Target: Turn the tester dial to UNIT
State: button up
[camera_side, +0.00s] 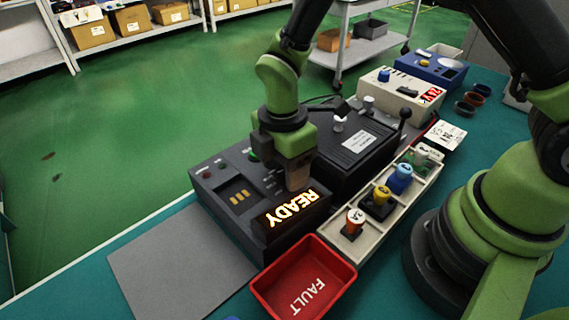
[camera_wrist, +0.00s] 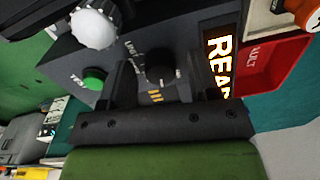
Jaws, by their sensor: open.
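The tester (camera_side: 222,205) is a dark grey box on the bench with a lit READY display (camera_side: 291,209); the display also shows in the wrist view (camera_wrist: 219,62). The tester dial (camera_wrist: 160,68) is a black round knob with small pale marks at its edge and printed labels around it, too small to read surely. My gripper (camera_side: 298,185) points down over the tester panel. In the wrist view my gripper (camera_wrist: 164,82) is open, with one finger on each side of the dial; I cannot tell whether they touch it. In the side view the gripper hides the dial.
A green button (camera_wrist: 94,78) and a white knob (camera_wrist: 93,27) are close to the fingers. A red FAULT bin (camera_side: 304,283) stands in front of the tester. A pale tray (camera_side: 350,249) with several coloured-top parts lies alongside. A grey mat (camera_side: 180,265) is bare.

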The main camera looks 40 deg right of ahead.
jog(key=shift+c, duration=0.4)
jog(key=c, duration=0.8)
jog(key=shift+c, duration=0.2)
